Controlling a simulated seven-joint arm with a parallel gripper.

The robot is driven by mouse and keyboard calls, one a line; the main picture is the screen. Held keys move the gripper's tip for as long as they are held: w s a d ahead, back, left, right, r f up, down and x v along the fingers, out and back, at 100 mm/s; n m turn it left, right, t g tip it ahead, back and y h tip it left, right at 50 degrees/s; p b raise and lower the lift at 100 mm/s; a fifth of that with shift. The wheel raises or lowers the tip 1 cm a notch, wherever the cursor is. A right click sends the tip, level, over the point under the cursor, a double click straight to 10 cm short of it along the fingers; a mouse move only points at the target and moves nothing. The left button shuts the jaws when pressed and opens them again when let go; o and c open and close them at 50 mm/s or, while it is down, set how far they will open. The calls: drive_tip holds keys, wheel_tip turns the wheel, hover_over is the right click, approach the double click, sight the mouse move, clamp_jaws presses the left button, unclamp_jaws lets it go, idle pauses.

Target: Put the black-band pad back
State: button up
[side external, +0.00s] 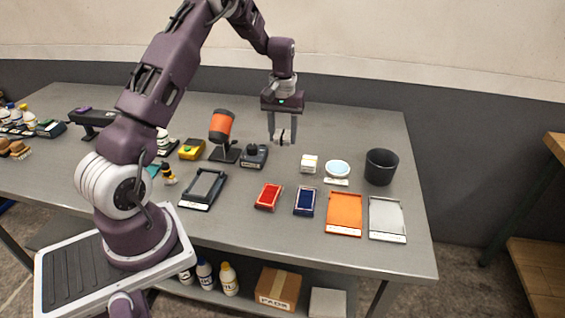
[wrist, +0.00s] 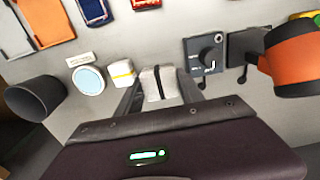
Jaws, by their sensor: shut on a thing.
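My gripper (side external: 282,141) is above the far middle of the grey table and points down. Its fingers are shut on the black-band pad, a small white block with a dark strip around it. The black-band pad (wrist: 149,79) shows between the fingers in the wrist view; in the side view it is small and partly covered by them. It looks held above the table, though the exact gap is hard to tell. A similar white pad with a yellow band (side external: 309,164) sits on the table to the right of my gripper; it also shows in the wrist view (wrist: 122,74).
Right of the yellow-band pad are a round white dish (side external: 337,168) with a label and a black cup (side external: 381,167). A knobbed device (side external: 254,156) and an orange cylinder (side external: 221,125) stand left.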

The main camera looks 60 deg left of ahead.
sight(283, 165)
wheel_tip(283, 165, down, 8)
drive_tip(key=shift+f, duration=0.1)
drive_tip(key=o, duration=1.2)
